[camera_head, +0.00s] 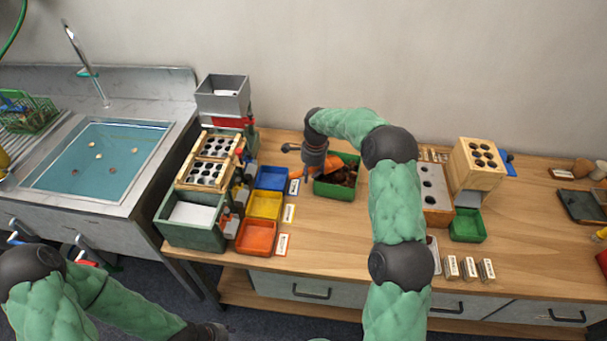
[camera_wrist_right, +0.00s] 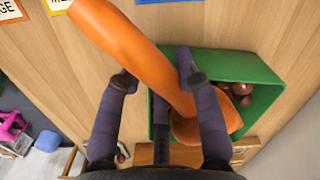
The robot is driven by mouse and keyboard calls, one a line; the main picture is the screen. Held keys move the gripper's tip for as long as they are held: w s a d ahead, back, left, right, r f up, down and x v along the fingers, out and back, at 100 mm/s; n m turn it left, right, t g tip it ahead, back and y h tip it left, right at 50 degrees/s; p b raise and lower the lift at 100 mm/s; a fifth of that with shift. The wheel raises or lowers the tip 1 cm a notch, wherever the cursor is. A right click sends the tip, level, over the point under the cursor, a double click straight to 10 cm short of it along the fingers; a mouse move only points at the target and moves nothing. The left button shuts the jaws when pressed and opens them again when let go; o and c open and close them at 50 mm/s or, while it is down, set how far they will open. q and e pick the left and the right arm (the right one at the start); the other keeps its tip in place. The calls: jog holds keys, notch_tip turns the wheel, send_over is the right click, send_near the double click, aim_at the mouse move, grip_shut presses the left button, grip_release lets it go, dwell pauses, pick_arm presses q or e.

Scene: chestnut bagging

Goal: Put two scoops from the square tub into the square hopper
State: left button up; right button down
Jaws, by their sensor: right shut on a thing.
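The green square tub (camera_head: 338,190) stands at the back middle of the table and holds brown chestnuts (camera_head: 345,174). My right gripper (camera_head: 312,160) is at the tub's left side, shut on the handle of an orange scoop (camera_head: 328,167). In the right wrist view the orange scoop (camera_wrist_right: 135,45) lies between the fingers, its bowl end at the green tub (camera_wrist_right: 225,64). What the bowl holds is hidden. A grey square hopper (camera_head: 222,84) sits atop the machine at the back left. My left gripper (camera_head: 208,332) is partly cut off at the bottom edge, its jaws unclear.
Blue (camera_head: 271,178), yellow (camera_head: 264,205) and orange (camera_head: 256,237) trays stand between the machine and tub. A wooden dispenser (camera_head: 478,163) with a green bin (camera_head: 467,225) is to the right. A sink (camera_head: 108,160) is at the left. The table front before the tub is clear.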

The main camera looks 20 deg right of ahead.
jog(key=shift+s+a+f+g+h, duration=0.2)
jog(key=shift+s+f+g+h, duration=0.15)
jog(key=shift+h, duration=0.45)
jog(key=shift+w+a+r+h, duration=0.15)
jog(key=shift+r+h, duration=0.1)
jog(key=shift+r, duration=0.35)
jog(key=shift+a+r+h, duration=0.2)
jog(key=shift+r, duration=0.4)
jog(key=shift+w+a+r+h, duration=0.15)
jog(key=shift+r+h, duration=0.1)
jog(key=shift+r, duration=0.35)
jog(key=shift+r, duration=0.1)
jog(key=shift+s, duration=0.1)
